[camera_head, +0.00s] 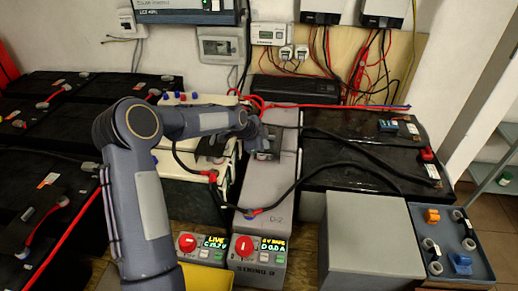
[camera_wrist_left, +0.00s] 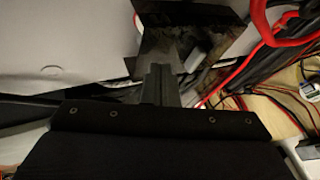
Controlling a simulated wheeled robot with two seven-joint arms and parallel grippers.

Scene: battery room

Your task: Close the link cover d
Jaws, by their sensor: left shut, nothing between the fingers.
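My left arm comes in from the left, and its gripper (camera_head: 258,141) is at the far part of a long grey battery block marked D-2 (camera_head: 268,188). In the left wrist view the gripper (camera_wrist_left: 158,86) has its fingers together and empty. Just beyond the fingertips is a dark, smooth plate (camera_wrist_left: 160,45); it may be the link cover d, but I cannot tell for certain. I cannot tell whether the fingers touch it. The gripper hides part of this spot in the head view. My right gripper is not in view.
Two control boxes with red knobs and lit displays, the left one (camera_head: 205,246) and the right one (camera_head: 260,262), stand in front. Black batteries (camera_head: 350,160) stand right; a grey box (camera_head: 365,240) and blue tray (camera_head: 440,270) are front right.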

